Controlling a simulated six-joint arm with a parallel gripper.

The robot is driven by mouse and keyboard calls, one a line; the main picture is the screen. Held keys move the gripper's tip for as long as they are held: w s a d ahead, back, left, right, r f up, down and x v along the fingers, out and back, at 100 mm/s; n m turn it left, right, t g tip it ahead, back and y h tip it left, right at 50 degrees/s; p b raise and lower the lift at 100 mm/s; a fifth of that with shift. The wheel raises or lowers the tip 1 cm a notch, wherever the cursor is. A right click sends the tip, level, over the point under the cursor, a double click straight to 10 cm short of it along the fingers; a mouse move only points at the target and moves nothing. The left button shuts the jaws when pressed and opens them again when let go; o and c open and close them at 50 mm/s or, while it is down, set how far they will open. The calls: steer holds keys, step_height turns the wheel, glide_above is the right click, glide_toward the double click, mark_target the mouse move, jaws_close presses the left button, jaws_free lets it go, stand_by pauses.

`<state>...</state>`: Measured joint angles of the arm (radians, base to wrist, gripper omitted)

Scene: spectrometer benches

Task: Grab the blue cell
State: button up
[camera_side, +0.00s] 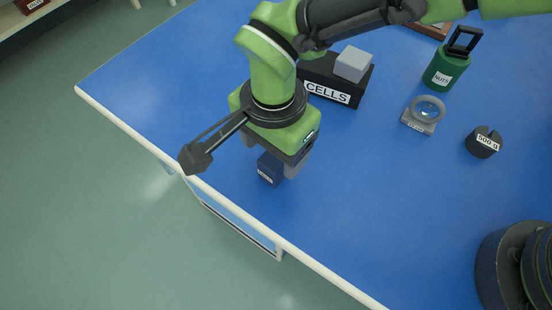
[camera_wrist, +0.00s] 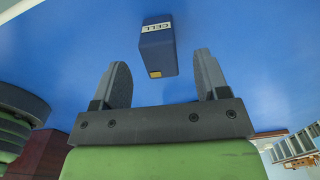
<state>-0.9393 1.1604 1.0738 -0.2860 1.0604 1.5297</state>
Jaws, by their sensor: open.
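The blue cell (camera_side: 270,168) is a small dark blue block with a white label, on the blue bench top near its front edge. In the side view my gripper partly hides it from above. In the wrist view the blue cell (camera_wrist: 158,50) shows its "CELL" label and a small yellow patch, a little beyond the fingertips and roughly centred between them. My gripper (camera_wrist: 158,72) is open and empty, its two dark fingers apart. In the side view my gripper (camera_side: 278,160) points down right at the cell. I cannot tell whether a finger touches it.
A black box labelled CELLS (camera_side: 325,88) with a grey block (camera_side: 353,63) on it stands behind my gripper. A green NUTS container (camera_side: 447,70), a round lens on a stand (camera_side: 424,112) and a 500 g weight (camera_side: 484,143) stand right. The bench's pale front edge (camera_side: 235,208) is close.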

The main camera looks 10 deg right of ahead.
mark_target(276, 162)
step_height(276, 162, down, 5)
steer(key=shift+w+d+r, duration=0.15)
steer(key=shift+c, duration=0.2)
steer(key=c, duration=1.1)
steer(key=shift+o, duration=0.3)
steer(key=shift+r, duration=0.1)
